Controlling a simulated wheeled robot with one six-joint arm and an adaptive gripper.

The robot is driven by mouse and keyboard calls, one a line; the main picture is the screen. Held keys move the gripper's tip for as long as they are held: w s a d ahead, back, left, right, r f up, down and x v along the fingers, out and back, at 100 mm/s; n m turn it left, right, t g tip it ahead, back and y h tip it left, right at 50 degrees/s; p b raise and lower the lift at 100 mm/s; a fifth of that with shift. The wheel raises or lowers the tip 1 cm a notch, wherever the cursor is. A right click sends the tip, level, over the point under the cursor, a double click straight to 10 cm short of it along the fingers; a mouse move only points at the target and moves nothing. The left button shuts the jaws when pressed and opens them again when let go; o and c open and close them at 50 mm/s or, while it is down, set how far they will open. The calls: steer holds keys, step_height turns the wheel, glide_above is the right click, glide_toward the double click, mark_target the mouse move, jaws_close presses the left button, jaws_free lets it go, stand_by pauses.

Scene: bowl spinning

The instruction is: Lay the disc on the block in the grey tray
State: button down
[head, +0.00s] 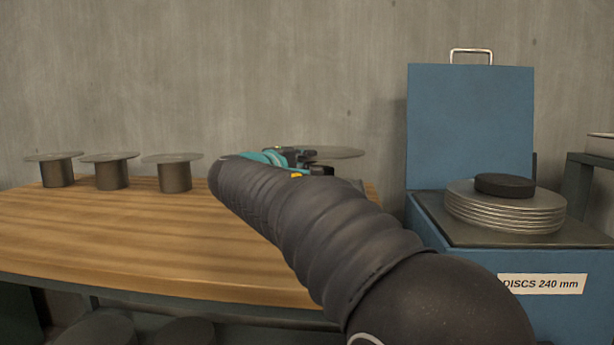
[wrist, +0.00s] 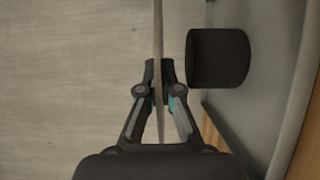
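My gripper (head: 290,157) is at the far end of my arm over the wooden table, shut on a thin grey disc (head: 338,153). In the wrist view my gripper (wrist: 159,82) pinches the disc (wrist: 158,30), which shows edge-on between the fingers. A dark cylindrical block (wrist: 218,59) stands on the grey tray (wrist: 245,120) in the wrist view. The disc is level with and apart from the block's top, with a narrow gap between them. Whether it is centred over the block I cannot tell. My arm hides the block and most of the tray in the head view.
Three dark blocks (head: 112,176) with discs on top stand at the left of the wooden table (head: 120,240). An open blue case (head: 470,125) on the right holds a disc stack (head: 505,212) with a black puck (head: 505,185) on top. A concrete wall is behind.

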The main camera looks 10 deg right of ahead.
steer(key=shift+f+b, duration=0.4)
steer(key=shift+f, duration=1.4)
steer(key=shift+f, duration=0.1)
steer(key=shift+f, duration=0.15)
steer(key=c, duration=1.3)
jaws_free()
steer(key=shift+s+a+r, duration=0.15)
steer(key=shift+r, duration=0.05)
steer(key=v, duration=1.1)
steer(key=shift+s+a+f, duration=0.1)
steer(key=shift+s+a, duration=0.1)
steer(key=shift+s, duration=0.05)
